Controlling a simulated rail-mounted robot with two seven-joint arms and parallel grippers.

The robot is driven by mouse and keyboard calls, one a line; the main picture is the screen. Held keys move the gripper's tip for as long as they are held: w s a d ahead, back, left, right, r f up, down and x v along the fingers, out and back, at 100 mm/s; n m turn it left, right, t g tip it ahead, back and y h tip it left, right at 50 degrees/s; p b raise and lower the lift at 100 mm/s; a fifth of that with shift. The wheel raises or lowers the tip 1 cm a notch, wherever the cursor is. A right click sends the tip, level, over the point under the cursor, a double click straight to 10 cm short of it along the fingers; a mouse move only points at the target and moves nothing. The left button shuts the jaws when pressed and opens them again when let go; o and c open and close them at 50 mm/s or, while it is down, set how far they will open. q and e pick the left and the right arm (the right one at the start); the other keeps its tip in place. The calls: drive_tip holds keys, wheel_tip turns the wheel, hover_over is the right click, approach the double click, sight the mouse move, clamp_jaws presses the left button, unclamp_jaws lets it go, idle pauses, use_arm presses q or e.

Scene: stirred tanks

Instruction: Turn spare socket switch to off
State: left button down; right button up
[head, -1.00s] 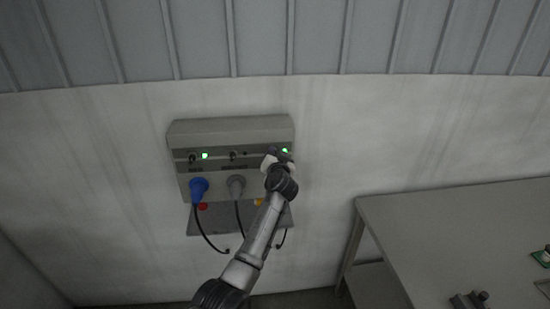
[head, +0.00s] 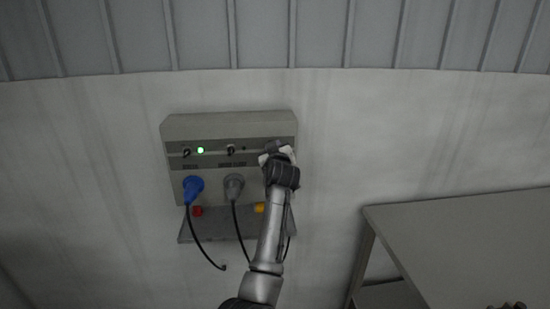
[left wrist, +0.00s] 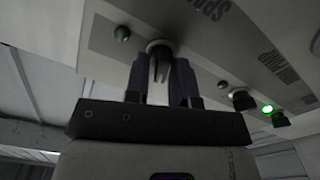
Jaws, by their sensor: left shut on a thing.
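The spare socket switch (left wrist: 158,47) is a dark knob on the right of the grey wall panel (head: 228,127). Part of a label reading "SPA" shows beside it in the left wrist view. My left gripper (head: 277,150) is at this knob and hides it in the head view. In the left wrist view the left gripper (left wrist: 160,75) is shut on the knob, with one finger on each side. The green lamp (left wrist: 121,33) beside the knob looks dark. My right gripper is not in view.
The left switch (head: 186,153) has a lit green lamp (head: 200,150); the middle switch (head: 231,150) has a dark lamp. A blue plug (head: 193,187) and a grey plug (head: 233,185) with hanging cables sit below. A grey table (head: 460,235) stands at the right.

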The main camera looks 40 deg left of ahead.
use_arm(q)
drive_tip(key=shift+n+b, duration=0.45)
drive_tip(key=shift+n, duration=0.35)
drive_tip(key=c, duration=1.2)
unclamp_jaws()
drive_tip(key=v, duration=1.4)
drive_tip(key=shift+p, duration=0.45)
